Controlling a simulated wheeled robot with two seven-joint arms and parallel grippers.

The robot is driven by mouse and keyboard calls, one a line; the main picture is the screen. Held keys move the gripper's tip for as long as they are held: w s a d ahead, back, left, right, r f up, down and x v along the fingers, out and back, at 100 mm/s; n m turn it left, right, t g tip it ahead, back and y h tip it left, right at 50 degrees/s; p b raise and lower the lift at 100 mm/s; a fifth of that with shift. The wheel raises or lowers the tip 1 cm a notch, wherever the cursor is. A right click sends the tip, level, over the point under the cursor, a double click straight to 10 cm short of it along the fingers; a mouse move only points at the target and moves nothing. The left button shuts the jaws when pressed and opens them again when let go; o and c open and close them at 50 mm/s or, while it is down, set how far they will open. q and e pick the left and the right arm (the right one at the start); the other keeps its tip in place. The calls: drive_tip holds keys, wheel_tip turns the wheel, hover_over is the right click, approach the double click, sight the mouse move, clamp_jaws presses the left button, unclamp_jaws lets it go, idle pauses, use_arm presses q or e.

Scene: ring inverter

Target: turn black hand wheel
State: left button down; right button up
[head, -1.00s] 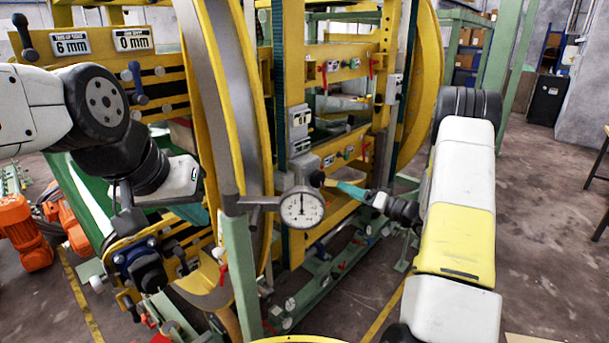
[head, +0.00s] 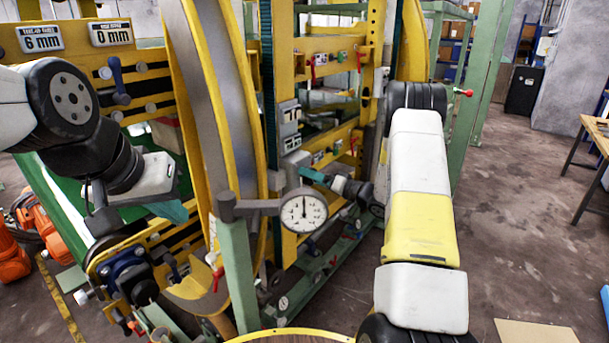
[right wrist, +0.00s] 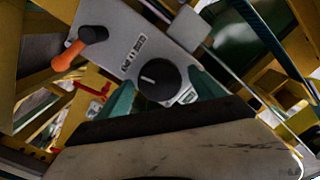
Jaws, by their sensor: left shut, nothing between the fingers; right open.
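The black hand wheel (right wrist: 158,80) shows in the right wrist view as a round black knob with a white mark, on a grey plate. My right gripper (right wrist: 163,94) is open, with one teal finger on each side of the wheel; I cannot tell whether they touch it. In the head view the right gripper (head: 308,173) reaches the grey box (head: 294,164) on the yellow frame, and the wheel is hidden there. My left gripper (head: 173,210) is shut and empty at the left, in front of the machine's green side and partly hidden.
A dial gauge (head: 303,211) on a green post stands in front of the right gripper. The large yellow and grey ring (head: 222,100) rises between my arms. A black handle with an orange end (right wrist: 80,48) sits near the wheel. Open floor lies at the right.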

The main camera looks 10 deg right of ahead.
drive_tip(key=shift+w+a, duration=0.1)
drive_tip(key=shift+w, duration=0.05)
drive_tip(key=c, duration=1.4)
